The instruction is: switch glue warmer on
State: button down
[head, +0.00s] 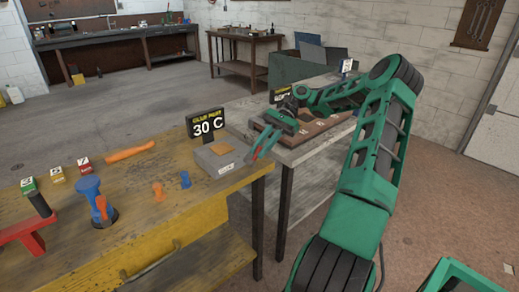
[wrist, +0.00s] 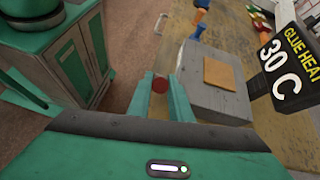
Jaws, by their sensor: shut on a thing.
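The glue warmer (head: 213,160) is a grey box with a tan pad on top, at the right end of the yellow bench. It also shows in the wrist view (wrist: 212,100). Its black sign (head: 206,124) reads 30 C, and in the wrist view the sign (wrist: 283,72) reads GLUE HEAT 30 C. My gripper (head: 262,147) is at the warmer's right side in the head view. In the wrist view its teal fingers are shut on a round red knob (wrist: 160,85) beside the box's side face. The knob's mount is hidden.
The yellow bench (head: 150,215) holds an orange tool (head: 130,151), a blue upright tool (head: 93,200) and several small blocks. A grey table (head: 300,150) with a brown board stands beside it. A teal cabinet (wrist: 70,60) shows in the wrist view.

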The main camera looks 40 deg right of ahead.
jog(key=shift+w, duration=0.1)
jog(key=c, duration=1.9)
grip_release()
jog(key=shift+w+f, duration=0.1)
jog(key=shift+d, duration=0.15)
jog(key=v, duration=1)
jog(key=shift+d+r, duration=0.15)
jog(key=shift+r, duration=0.05)
